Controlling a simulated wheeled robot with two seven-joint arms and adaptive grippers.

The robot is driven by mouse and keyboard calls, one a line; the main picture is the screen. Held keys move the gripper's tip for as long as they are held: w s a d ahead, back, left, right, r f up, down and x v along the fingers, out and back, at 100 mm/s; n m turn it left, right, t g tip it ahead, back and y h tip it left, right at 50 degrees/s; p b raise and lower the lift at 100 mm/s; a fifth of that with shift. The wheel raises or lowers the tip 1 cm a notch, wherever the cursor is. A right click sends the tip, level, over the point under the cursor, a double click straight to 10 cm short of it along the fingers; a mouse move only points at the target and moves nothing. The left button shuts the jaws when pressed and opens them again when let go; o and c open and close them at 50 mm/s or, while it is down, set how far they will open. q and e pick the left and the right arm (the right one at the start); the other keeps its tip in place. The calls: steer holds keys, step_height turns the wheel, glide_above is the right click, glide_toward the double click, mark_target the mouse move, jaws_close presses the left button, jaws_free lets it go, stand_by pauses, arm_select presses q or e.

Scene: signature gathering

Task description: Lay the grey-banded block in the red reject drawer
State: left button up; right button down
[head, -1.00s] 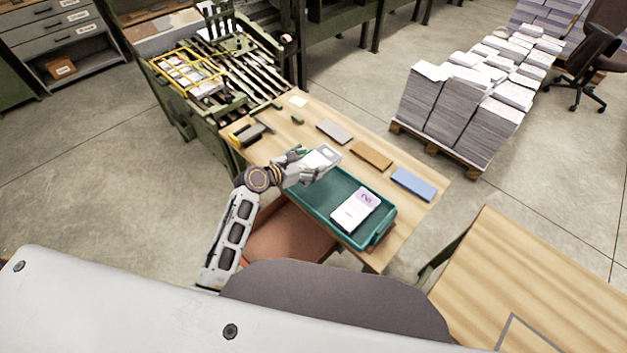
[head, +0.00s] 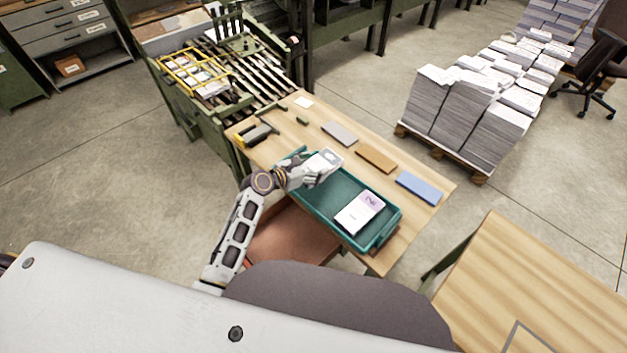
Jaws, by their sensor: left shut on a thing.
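My left gripper (head: 308,173) is shut on a pale block with a grey marking (head: 325,161). It holds the block over the far left part of the teal tray (head: 342,191); I cannot tell the height above it. The fingers hide part of the block. Another white block with a purple marking (head: 360,212) lies in the right part of the tray. A reddish-brown, flat open-looking shape (head: 291,239) juts from under the table's near edge, partly behind my left arm; it may be the red drawer. My right gripper is not in view.
On the wooden table (head: 288,126) lie grey (head: 339,134), brown (head: 375,160) and blue (head: 419,188) flat pads. A dark tool with yellow (head: 256,134) lies at the left end. A second table (head: 520,280) stands at right. Paper stacks (head: 470,105) stand beyond.

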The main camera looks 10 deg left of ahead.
arm_select(q)
steer(key=shift+f, duration=1)
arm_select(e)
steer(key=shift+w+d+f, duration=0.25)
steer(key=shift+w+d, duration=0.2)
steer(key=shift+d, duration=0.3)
arm_select(q)
step_height(320, 180, down, 2)
steer(key=shift+f+b, duration=0.25)
steer(key=shift+b, duration=0.25)
steer(key=shift+f, duration=0.95)
steer(key=o, duration=1)
steer(key=shift+o, duration=1)
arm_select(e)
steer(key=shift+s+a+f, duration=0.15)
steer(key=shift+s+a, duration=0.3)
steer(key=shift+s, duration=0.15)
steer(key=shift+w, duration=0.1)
